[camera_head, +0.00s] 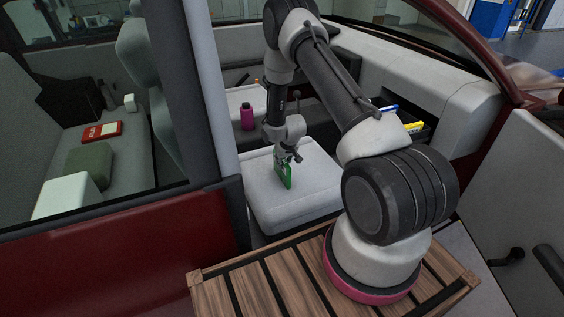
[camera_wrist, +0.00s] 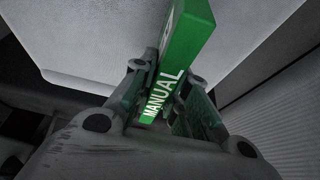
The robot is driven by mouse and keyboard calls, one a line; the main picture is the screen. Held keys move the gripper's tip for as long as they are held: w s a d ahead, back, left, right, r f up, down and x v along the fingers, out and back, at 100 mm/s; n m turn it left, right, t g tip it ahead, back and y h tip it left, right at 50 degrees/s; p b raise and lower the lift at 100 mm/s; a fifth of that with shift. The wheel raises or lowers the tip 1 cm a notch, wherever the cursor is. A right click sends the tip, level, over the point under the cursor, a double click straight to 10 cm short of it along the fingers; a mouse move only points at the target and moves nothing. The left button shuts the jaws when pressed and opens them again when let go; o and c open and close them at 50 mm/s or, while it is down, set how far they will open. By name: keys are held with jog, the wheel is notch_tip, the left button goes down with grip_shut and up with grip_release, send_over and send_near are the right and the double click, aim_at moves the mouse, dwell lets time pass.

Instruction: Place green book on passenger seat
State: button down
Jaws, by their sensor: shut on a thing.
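The green book (camera_head: 283,172) is held upright by my gripper (camera_head: 288,152) over the light grey front seat cushion (camera_head: 316,178). Its lower edge is at or just above the cushion; I cannot tell if it touches. In the wrist view the green book (camera_wrist: 186,50), with "MANUAL" in white on its spine, sits between the fingers of my gripper (camera_wrist: 172,98). The pale seat surface (camera_wrist: 90,35) lies beyond it. My gripper is shut on the book.
A red book (camera_head: 102,131), a green cushion (camera_head: 88,163) and a white box (camera_head: 67,195) lie on the rear seat. A tray with yellow and blue items (camera_head: 413,127) is right of my arm. The door pillar (camera_head: 207,90) stands left.

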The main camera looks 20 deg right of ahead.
jog(key=c, duration=1.4)
grip_release()
jog(key=shift+f, duration=0.1)
jog(key=v, duration=1.1)
jog(key=shift+s+r, duration=0.1)
jog(key=shift+r, duration=0.2)
jog(key=w+v, duration=0.1)
jog(key=v, duration=2.8)
jog(key=s+r, duration=0.4)
jog(key=s, duration=0.4)
jog(key=s+a+r, duration=0.1)
jog(key=s+r, duration=0.3)
jog(key=s, duration=0.5)
jog(key=s+a+r, duration=0.1)
jog(key=s+r, duration=0.3)
jog(key=s, duration=0.5)
jog(key=shift+s+a+r, duration=0.1)
jog(key=shift+a, duration=0.1)
